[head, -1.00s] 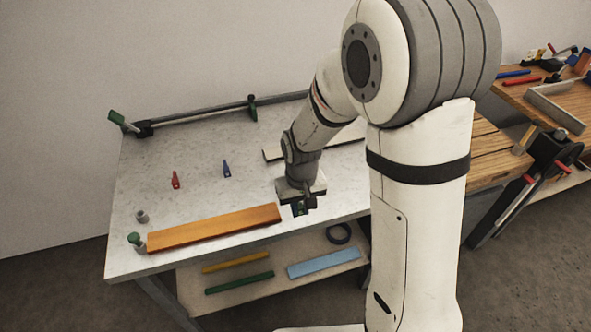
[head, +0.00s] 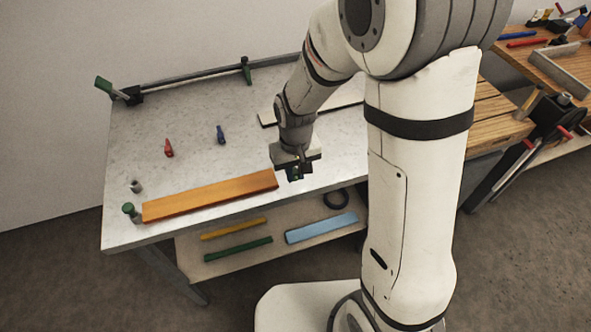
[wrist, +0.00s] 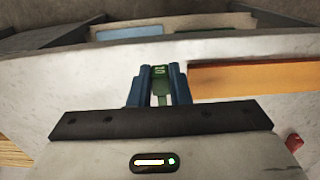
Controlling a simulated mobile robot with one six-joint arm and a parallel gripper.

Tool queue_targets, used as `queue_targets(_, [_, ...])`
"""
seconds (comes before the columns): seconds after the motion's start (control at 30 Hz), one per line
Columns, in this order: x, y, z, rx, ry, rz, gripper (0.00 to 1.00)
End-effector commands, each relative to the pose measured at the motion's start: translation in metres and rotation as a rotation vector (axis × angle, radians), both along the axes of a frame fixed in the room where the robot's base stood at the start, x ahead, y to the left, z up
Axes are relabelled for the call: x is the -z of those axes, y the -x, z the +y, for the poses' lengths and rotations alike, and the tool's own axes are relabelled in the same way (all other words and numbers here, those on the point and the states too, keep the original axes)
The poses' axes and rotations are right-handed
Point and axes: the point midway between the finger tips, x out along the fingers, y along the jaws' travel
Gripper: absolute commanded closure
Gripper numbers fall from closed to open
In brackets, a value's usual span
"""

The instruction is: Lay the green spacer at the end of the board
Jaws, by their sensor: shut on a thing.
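The green spacer (wrist: 160,88) is held between the blue fingers of my gripper (wrist: 162,76) in the wrist view. In the head view my gripper (head: 292,175) is beside the right end of the orange board (head: 210,195), close to the table's front edge. The board also shows in the wrist view (wrist: 255,78), to the right of the fingers, with a gap between it and the spacer. The spacer is mostly hidden by the jaws in the head view, and its height above the table is hard to tell.
A red piece (head: 169,148) and a blue piece (head: 221,134) stand on the grey table (head: 180,115). Several strips, one of them light blue (head: 321,227), and a dark ring (head: 336,199) lie on the shelf below. A clamp bar (head: 185,80) runs along the back.

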Motion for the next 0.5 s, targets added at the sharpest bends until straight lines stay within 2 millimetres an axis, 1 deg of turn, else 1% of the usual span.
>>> queue_targets(0.03, [0.008,0.0,0.0,0.0,0.0,0.0,1.0])
queue_targets(0.5, [0.044,0.0,0.0,0.0,0.0,0.0,1.0])
